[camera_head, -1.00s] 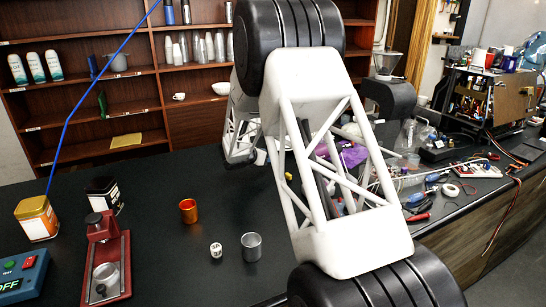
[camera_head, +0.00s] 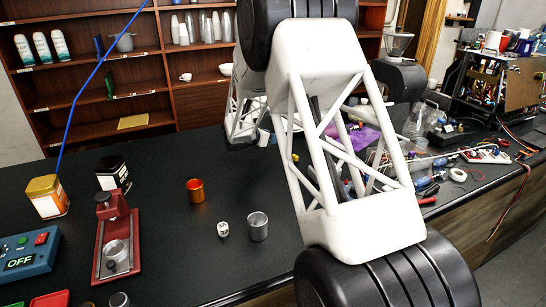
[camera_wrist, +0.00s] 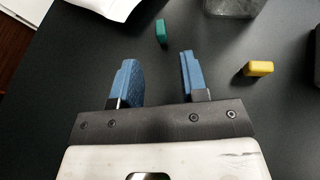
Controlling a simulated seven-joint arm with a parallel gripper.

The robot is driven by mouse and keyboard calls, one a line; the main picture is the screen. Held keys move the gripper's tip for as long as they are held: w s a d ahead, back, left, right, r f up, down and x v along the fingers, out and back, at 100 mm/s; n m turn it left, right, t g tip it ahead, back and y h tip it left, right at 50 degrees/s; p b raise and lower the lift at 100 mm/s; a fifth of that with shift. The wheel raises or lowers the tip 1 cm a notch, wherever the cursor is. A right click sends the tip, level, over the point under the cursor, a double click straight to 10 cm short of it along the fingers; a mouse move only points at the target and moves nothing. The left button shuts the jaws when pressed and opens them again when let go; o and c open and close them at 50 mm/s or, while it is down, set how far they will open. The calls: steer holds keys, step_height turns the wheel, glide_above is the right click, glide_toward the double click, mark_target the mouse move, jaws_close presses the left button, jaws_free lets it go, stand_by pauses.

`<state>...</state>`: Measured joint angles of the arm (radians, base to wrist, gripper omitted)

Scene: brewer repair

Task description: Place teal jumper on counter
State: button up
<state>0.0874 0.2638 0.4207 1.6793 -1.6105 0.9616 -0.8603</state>
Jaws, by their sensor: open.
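The teal jumper (camera_wrist: 160,31) is a small block seen against the dark counter (camera_wrist: 215,120) in the wrist view. It is beyond my gripper's (camera_wrist: 158,62) blue fingertips, roughly in line with the gap between them, with dark surface showing between. My gripper is open, with nothing between its fingers. I cannot make out the teal jumper in the head view, where my arm covers part of the counter (camera_head: 165,240).
A yellow block (camera_wrist: 258,69) lies right of the fingers. A clear container (camera_wrist: 233,6) and a white object (camera_wrist: 108,8) are at the top of the wrist view. In the head view, an orange cup (camera_head: 196,191), metal cup (camera_head: 258,227) and red press (camera_head: 117,240) stand left of my arm.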

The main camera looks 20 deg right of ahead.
steer(key=s+a+r+m+g+y, duration=0.1)
steer(key=s+a+r+m+y, duration=0.25)
steer(key=s, duration=0.55)
steer(key=s+a+r+m+g, duration=0.1)
steer(key=s+a+r+m, duration=0.1)
steer(key=s+r+m, duration=0.6)
steer(key=s+a+r+m+g+y, duration=0.1)
steer(key=s+a+r, duration=0.15)
steer(key=s, duration=0.85)
steer(key=s+a+m+y, duration=0.2)
steer(key=s+a+m, duration=0.1)
steer(key=s, duration=0.7)
steer(key=s+a+m+y, duration=0.3)
steer(key=s+a, duration=0.3)
steer(key=s, duration=0.3)
steer(key=s+a+m+y, duration=0.3)
steer(key=s+a+m, duration=0.1)
steer(key=s, duration=0.6)
steer(key=shift+s+a+f+t, duration=0.15)
steer(key=shift+s+a+t, duration=0.15)
steer(key=shift+s+a, duration=0.1)
